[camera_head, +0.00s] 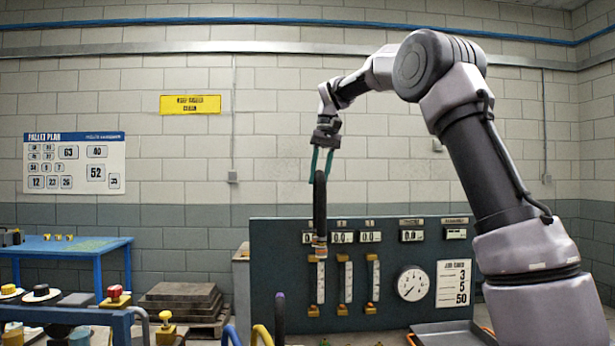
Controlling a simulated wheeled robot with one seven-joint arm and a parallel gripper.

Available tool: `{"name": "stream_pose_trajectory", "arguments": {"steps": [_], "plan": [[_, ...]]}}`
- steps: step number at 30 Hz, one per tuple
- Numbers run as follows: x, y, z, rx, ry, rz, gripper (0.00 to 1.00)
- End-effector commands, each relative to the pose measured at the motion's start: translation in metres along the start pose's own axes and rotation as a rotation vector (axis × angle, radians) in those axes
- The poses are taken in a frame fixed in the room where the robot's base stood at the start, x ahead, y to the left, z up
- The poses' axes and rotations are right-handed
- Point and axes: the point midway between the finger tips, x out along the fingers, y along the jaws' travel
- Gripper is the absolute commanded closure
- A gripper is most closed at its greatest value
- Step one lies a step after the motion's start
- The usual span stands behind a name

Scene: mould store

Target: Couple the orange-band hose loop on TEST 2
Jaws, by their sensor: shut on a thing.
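My gripper (321,162) is shut on a dark hose (320,205) and holds it hanging upright in front of the dark test panel (270,290). An orange band shows near the hose's lower end (320,240). That end overlaps the top of the leftmost flow tube; I cannot tell whether they touch. I cannot read a TEST 2 mark, and the lower connections are cut off by the frame's bottom edge.
The panel carries flow tubes, small displays, a round gauge (411,283) and a job card (453,284). Blue (231,335), yellow (262,334) and purple (280,315) hose ends rise below it. A blue table (62,245) and stacked plates (180,298) stand left.

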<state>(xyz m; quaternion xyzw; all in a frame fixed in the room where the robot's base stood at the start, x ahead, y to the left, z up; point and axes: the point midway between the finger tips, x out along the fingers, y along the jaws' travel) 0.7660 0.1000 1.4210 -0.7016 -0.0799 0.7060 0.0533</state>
Motion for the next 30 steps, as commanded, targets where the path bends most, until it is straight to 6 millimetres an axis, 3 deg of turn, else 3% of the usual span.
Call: {"name": "stream_pose_trajectory", "arguments": {"steps": [27, 30], "plan": [[-0.02, 0.099, 0.005, 0.004, 0.002, -0.001, 1.0], [-0.007, 0.1, 0.005, 0.001, -0.002, 0.0, 1.0]]}}
